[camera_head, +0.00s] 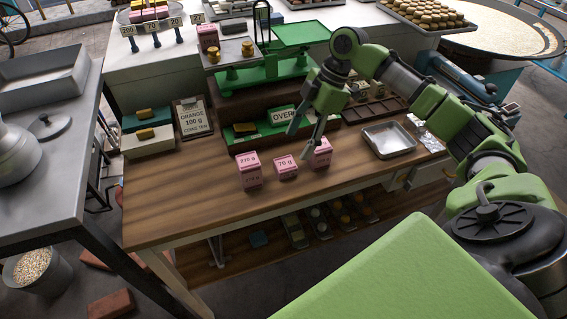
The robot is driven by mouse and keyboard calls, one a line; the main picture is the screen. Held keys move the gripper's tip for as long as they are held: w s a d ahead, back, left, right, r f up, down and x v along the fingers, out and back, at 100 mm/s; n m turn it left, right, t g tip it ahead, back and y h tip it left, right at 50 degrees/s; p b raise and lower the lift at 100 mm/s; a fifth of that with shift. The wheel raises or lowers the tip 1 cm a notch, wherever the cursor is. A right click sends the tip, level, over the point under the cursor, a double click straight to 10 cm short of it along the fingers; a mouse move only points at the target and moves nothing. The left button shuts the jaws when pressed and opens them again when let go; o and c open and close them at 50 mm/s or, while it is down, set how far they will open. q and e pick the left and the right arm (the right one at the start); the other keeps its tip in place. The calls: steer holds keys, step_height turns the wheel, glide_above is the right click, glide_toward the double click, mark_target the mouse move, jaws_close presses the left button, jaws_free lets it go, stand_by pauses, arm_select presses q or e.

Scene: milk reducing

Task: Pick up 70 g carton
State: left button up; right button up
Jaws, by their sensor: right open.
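Three pink cartons stand in a row on the wooden table (190,215). The 70 g carton (286,167) is the small middle one. A taller carton marked 270 g (249,171) stands to its left. Another pink carton (321,154) stands to its right, partly hidden by a finger of my right gripper. My right gripper (303,141) is open and empty, pointing down above and behind the 70 g carton, with one fingertip near the right carton. It appears apart from the 70 g carton. My left gripper is not in view.
A green balance scale (272,65) stands behind the cartons, with a green tray (262,134) labelled OVER below it. A metal tray (389,140) lies to the right. The table's front left is clear.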

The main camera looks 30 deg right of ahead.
mark_target(285, 163)
steer(key=x, duration=0.4)
steer(key=shift+p, duration=0.3)
steer(key=shift+w+a+f, duration=0.1)
steer(key=shift+w+f, duration=0.1)
steer(key=shift+f, duration=0.05)
steer(key=p+x, duration=0.2)
steer(key=shift+w+a+f, duration=0.2)
steer(key=shift+a+f, duration=0.05)
steer(key=shift+f, duration=0.05)
steer(key=shift+x, duration=1.05)
steer(key=shift+f, duration=0.2)
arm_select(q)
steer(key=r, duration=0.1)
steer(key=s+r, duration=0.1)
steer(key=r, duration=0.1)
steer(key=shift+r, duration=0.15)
arm_select(e)
steer(key=c, duration=1.2)
